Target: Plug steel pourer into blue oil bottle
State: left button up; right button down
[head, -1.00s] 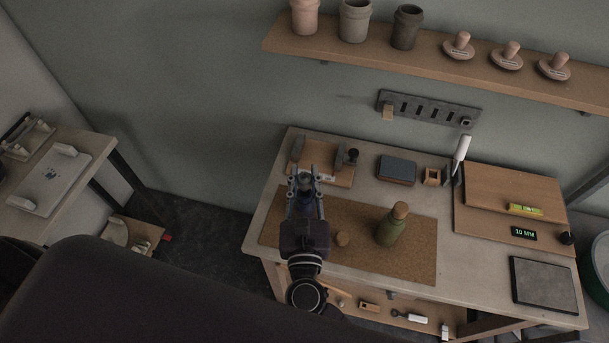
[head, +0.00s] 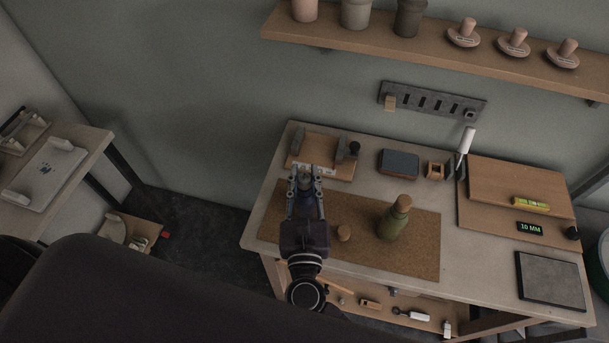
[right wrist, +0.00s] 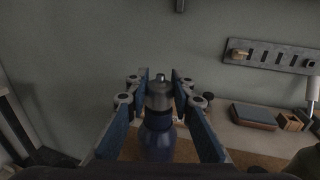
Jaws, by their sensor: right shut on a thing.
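My right gripper (head: 305,182) is shut on the steel pourer, above the left part of the cork mat. In the right wrist view the grey steel pourer (right wrist: 159,94) stands upright between the fingertips (right wrist: 160,88). The blue oil bottle (right wrist: 158,143) is directly below it, upright, its dark neck in line with the pourer. The pourer's lower end meets the neck in this view; I cannot tell how deep it sits. In the head view my gripper hides most of the bottle. My left gripper is not in view.
A green bottle with a cork top (head: 394,219) stands right of my gripper on the cork mat (head: 420,255). Behind are a wooden stand (head: 335,172) and a dark box (head: 398,163). The mat's front right is clear.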

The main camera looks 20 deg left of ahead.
dwell(0.4)
jog(key=c, duration=1.6)
grip_release()
jog(key=shift+s, duration=0.2)
jog(key=v, duration=1.1)
jog(key=shift+s+d, duration=0.15)
jog(key=shift+s, duration=0.15)
